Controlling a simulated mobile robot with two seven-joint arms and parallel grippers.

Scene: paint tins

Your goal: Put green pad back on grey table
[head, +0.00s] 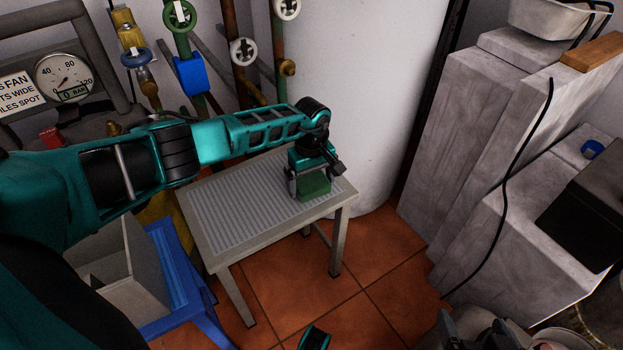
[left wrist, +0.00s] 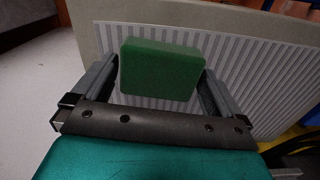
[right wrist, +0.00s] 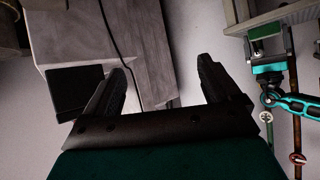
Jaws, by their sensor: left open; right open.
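The green pad (head: 313,188) is at the right end of the grey table (head: 230,232), on its ribbed top or very close above it; I cannot tell which. My left gripper (head: 312,192) is over it with the jaws open. In the left wrist view the pad (left wrist: 160,70) sits between the two open fingers, with the ribbed tabletop (left wrist: 85,40) behind it. My right gripper (right wrist: 163,68) is open and empty, away from the table. The right wrist view also shows the pad (right wrist: 265,30) under the left gripper.
Pipes with valve wheels (head: 243,52) and a pressure gauge (head: 62,78) stand behind the table. A blue stool (head: 185,290) with a grey box (head: 125,265) is at its left. A large white cylinder (head: 360,80) and grey blocks (head: 470,130) are to the right. Tiled floor (head: 375,255) is open in front.

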